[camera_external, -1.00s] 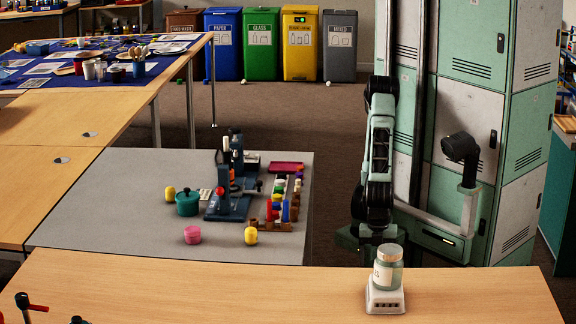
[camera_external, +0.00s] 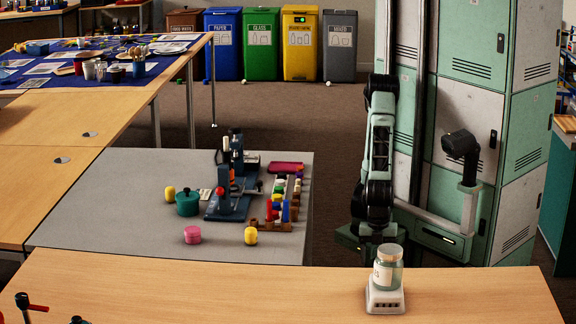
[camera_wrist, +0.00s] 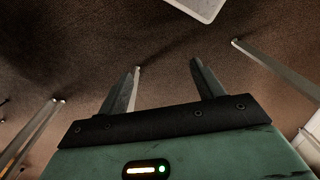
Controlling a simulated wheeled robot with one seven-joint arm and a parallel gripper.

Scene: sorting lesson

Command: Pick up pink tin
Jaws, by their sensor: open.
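The pink tin (camera_external: 192,235) is a short round tin standing on the grey table near its front edge in the external view. My gripper shows in the wrist view (camera_wrist: 165,75) with its two fingers apart and nothing between them, over brown floor. In the external view my arm hangs folded to the right of the grey table, well away from the pink tin. The pink tin is not in the wrist view.
On the grey table (camera_external: 90,215) are a yellow tin (camera_external: 251,236), another yellow tin (camera_external: 170,194), a teal pot (camera_external: 188,203), a dark blue device (camera_external: 230,205) and coloured pegs. A glass jar (camera_external: 388,272) stands on a white scale (camera_external: 385,299) on the front wooden table (camera_external: 200,290).

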